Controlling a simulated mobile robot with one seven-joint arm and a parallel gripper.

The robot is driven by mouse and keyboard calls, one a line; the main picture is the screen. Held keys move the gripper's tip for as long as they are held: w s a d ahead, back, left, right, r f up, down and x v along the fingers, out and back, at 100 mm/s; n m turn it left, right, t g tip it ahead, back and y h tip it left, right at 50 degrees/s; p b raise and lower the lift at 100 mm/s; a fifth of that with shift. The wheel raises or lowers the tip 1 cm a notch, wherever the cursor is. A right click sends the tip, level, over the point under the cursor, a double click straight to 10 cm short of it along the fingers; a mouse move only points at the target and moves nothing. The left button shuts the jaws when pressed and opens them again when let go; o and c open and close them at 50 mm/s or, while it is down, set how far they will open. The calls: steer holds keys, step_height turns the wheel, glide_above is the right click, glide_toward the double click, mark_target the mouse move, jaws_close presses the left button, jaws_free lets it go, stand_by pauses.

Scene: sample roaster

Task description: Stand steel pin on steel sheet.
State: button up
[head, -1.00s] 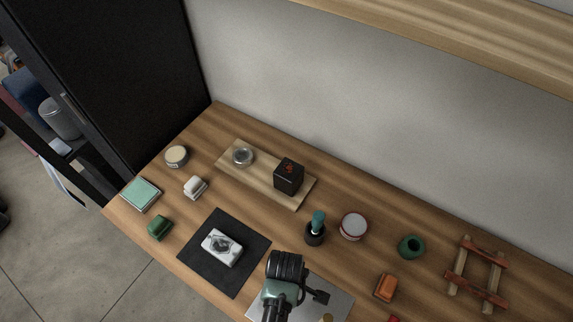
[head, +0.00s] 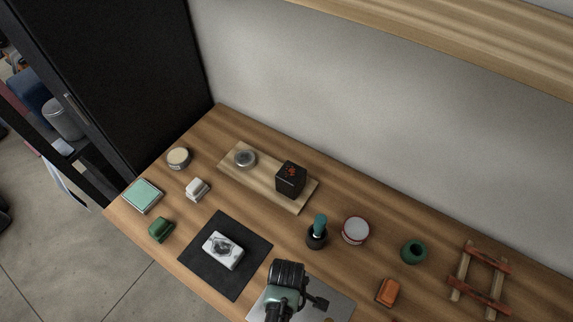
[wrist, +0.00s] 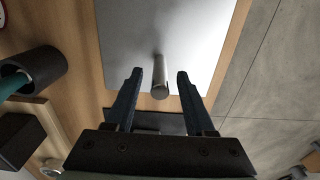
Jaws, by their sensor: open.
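The steel sheet (wrist: 190,30) lies flat on the wooden table and also shows in the head view (head: 338,297), partly hidden by my arm. The steel pin (wrist: 161,80) is a short shiny cylinder. In the wrist view it appears upright on the sheet near one edge, its round end towards the camera; its contact with the sheet is hard to make out. My gripper (wrist: 160,74) is open, one dark finger on each side of the pin, with a visible gap on both sides. In the head view the pin is hidden.
A black mat (head: 205,268) with a white patterned block (head: 222,250) lies left of the sheet. A dark cup with a teal object (head: 317,239), a round tin (head: 355,230) and an orange block (head: 388,291) stand nearby. A wooden board (head: 262,186) carries a black box (head: 291,178).

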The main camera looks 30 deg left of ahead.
steer(key=shift+r, duration=0.1)
step_height(320, 180, up, 12)
steer(key=p, duration=0.1)
stand_by(0.4)
stand_by(0.5)
